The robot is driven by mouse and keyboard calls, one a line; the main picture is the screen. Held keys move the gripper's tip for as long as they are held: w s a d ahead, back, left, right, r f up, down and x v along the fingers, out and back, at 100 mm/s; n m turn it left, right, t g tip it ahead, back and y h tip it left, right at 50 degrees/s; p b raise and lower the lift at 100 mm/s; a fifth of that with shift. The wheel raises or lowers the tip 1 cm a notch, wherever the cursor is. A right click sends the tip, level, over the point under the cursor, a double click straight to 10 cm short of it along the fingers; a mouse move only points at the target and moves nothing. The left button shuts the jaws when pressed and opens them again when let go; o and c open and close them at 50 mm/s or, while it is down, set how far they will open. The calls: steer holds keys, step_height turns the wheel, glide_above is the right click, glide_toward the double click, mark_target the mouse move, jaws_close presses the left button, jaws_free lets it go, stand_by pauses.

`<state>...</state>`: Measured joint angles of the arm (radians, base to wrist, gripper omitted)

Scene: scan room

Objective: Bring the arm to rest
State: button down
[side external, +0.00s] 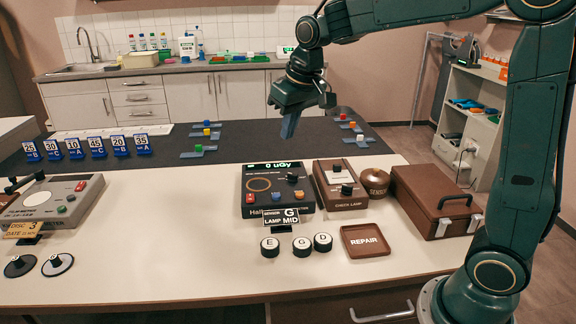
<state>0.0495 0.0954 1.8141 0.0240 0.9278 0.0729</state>
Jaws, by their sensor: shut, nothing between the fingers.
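My gripper (289,124) hangs in the air above the dark mat in the side external view, fingers pointing down. It is shut and holds nothing. It is behind and above the dark meter box (277,190), whose display reads "0 uGy", and clear of everything on the table. My arm reaches over from its base at the right front corner.
The pale table (190,240) carries a check lamp box (338,184), a brown case (433,202), a "REPAIR" tray (365,241), lettered pucks (302,246) and a grey device (58,197) at left. Numbered blue stands (97,147) line the left. The front left middle is bare.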

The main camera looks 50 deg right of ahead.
steer(key=s+a+f+n+t, duration=0.1)
steer(key=s+a+t, duration=0.1)
steer(key=s, duration=2.3)
steer(key=shift+a+n, duration=0.3)
